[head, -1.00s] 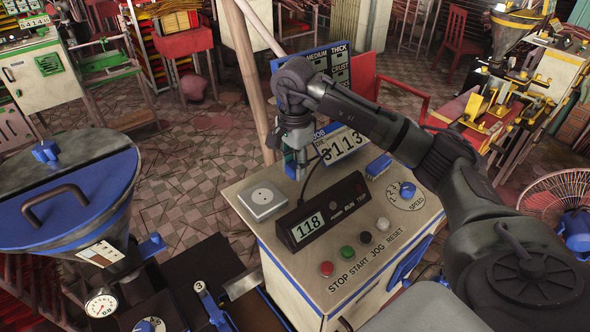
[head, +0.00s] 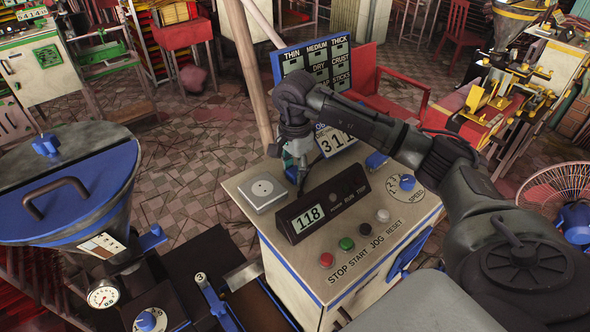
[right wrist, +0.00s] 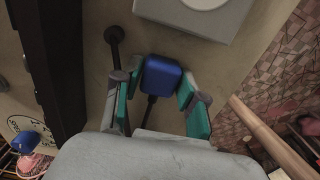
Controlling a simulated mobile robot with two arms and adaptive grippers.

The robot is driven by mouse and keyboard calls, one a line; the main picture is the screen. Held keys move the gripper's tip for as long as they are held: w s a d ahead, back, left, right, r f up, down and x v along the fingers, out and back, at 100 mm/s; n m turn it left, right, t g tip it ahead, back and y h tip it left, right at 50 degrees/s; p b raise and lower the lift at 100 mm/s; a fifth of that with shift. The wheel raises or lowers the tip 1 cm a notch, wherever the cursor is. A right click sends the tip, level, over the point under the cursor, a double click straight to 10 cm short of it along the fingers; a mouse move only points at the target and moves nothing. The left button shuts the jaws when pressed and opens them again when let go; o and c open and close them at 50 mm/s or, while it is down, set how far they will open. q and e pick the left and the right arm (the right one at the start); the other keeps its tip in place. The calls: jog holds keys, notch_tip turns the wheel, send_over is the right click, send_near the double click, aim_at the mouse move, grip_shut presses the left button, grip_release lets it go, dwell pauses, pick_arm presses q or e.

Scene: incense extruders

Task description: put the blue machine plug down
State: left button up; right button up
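The blue machine plug (right wrist: 162,77) sits between the fingertips of my right gripper (right wrist: 161,82) in the right wrist view, with its dark cord running back between the fingers. The teal-padded fingers lie close along both sides of it and look shut on it. In the head view my right gripper (head: 293,155) points down over the back of the control console (head: 350,215), behind the 118 display and right of the grey socket (head: 263,192). The plug is mostly hidden there. I cannot tell whether it touches the console top. My left gripper is out of view.
The dark display box (head: 322,205) stands in front of the gripper. A number sign (head: 336,139) and a label board (head: 312,68) stand behind. A wooden pole (head: 245,70) rises to the left. Buttons line the console's front. A hopper (head: 65,200) stands at left.

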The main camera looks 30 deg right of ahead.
aim_at(295, 170)
jog(key=shift+o, duration=1.1)
jog(key=shift+r, duration=0.2)
jog(key=shift+r+p, duration=0.35)
jog(key=shift+p, duration=0.2)
notch_tip(295, 170, up, 6)
jog(key=b, duration=0.2)
jog(key=shift+r+b, duration=0.1)
jog(key=shift+b, duration=0.3)
notch_tip(295, 170, up, 6)
